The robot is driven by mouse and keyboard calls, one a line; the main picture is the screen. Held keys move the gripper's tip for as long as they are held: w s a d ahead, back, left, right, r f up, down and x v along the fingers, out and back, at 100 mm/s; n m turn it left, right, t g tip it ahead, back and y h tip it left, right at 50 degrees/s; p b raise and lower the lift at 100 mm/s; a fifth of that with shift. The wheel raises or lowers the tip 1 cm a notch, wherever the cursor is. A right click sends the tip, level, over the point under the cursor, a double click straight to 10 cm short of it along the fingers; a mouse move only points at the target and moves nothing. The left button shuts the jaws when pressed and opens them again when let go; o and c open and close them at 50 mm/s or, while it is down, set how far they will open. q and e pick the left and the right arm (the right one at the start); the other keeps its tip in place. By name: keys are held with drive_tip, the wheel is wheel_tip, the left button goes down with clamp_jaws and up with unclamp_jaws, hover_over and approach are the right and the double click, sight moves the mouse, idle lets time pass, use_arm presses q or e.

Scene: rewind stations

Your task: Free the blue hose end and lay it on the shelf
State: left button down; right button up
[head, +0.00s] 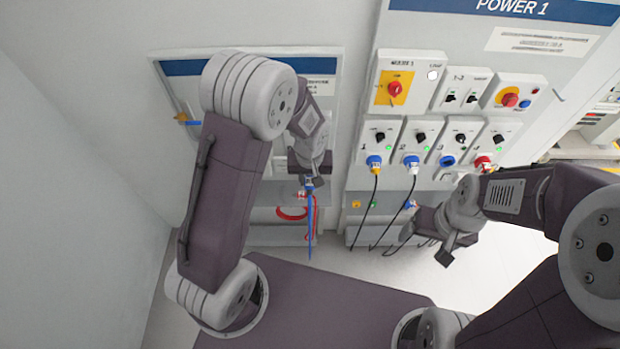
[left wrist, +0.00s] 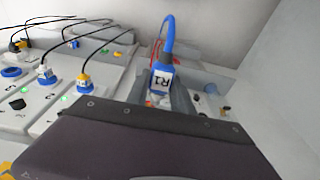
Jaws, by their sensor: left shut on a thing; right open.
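The blue hose end (head: 309,190) is in my left gripper (head: 309,181), in front of the left panel. Its blue hose (head: 310,235) hangs straight down below the jaws. In the left wrist view the hose end (left wrist: 161,82) shows a white label reading R1, with the blue hose (left wrist: 168,40) arching from it. Whether it touches any fitting is hidden. The shelf (head: 265,235) is low under the left panel, with a red hose (head: 292,213) at it. My right gripper (head: 445,248) is open and empty, low in front of the power panel.
The power panel (head: 440,130) stands to the right with switches, a red knob (head: 395,88) and several plugs. Black cables (head: 374,215) hang from a yellow-blue plug (head: 375,163) and a blue-white plug (head: 411,163). A pale wall (head: 80,130) is at the left.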

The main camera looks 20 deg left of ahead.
sight(310, 190)
use_arm(q)
drive_tip(key=shift+s+d+r, duration=0.1)
drive_tip(key=shift+s+d, duration=0.05)
drive_tip(key=shift+s, duration=0.4)
drive_tip(key=shift+f+b, duration=0.25)
drive_tip(key=shift+b, duration=0.1)
drive_tip(key=shift+s+d, duration=0.15)
drive_tip(key=shift+s, duration=0.4)
drive_tip(key=shift+s+f+b, duration=0.1)
drive_tip(key=shift+s+b, duration=0.05)
drive_tip(key=shift+b, duration=0.25)
use_arm(e)
drive_tip(key=shift+s+d+f, duration=0.1)
drive_tip(key=shift+s+f, duration=0.1)
drive_tip(key=shift+f, duration=0.5)
use_arm(q)
drive_tip(key=shift+s+f, duration=0.1)
use_arm(e)
drive_tip(key=shift+w+f, duration=0.1)
use_arm(q)
drive_tip(key=shift+s+d, duration=0.15)
drive_tip(key=shift+s, duration=0.1)
use_arm(e)
drive_tip(key=shift+f, duration=0.1)
